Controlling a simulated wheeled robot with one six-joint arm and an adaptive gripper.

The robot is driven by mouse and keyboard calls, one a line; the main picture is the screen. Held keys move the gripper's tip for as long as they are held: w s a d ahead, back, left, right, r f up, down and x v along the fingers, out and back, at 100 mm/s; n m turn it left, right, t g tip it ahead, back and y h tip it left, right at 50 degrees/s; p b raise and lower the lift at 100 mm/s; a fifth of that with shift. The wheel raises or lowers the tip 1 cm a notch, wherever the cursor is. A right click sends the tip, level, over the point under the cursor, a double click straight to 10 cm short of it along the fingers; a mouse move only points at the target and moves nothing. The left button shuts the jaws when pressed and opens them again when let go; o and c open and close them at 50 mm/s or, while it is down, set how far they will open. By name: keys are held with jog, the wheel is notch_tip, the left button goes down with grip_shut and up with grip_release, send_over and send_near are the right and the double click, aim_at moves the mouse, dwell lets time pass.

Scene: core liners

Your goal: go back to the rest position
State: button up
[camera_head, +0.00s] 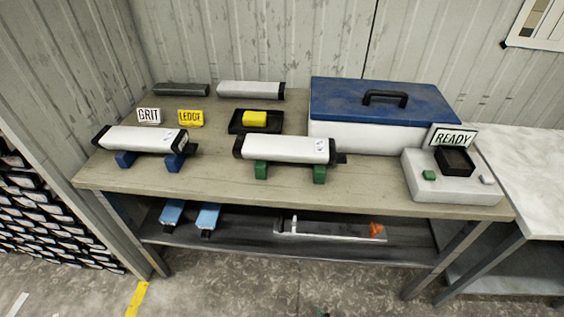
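My gripper and arm are not in view. On the wooden-topped table (220,196), a white core liner (143,139) with black ends lies across blue supports (126,159) at the left. A second white liner (285,149) with black ends lies across green supports (261,169) near the middle. A third white liner (250,89) and a dark grey bar (181,88) lie at the back. A yellow block (254,118) rests in a small black tray (236,126).
A white box with a blue lid (350,96) stands at the back right. A white device (440,196) with a READY sign (452,138) is at the right. GRIT (149,115) and LEDGE (190,118) signs stand at left. Blue items (172,212) lie on the lower shelf (250,231).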

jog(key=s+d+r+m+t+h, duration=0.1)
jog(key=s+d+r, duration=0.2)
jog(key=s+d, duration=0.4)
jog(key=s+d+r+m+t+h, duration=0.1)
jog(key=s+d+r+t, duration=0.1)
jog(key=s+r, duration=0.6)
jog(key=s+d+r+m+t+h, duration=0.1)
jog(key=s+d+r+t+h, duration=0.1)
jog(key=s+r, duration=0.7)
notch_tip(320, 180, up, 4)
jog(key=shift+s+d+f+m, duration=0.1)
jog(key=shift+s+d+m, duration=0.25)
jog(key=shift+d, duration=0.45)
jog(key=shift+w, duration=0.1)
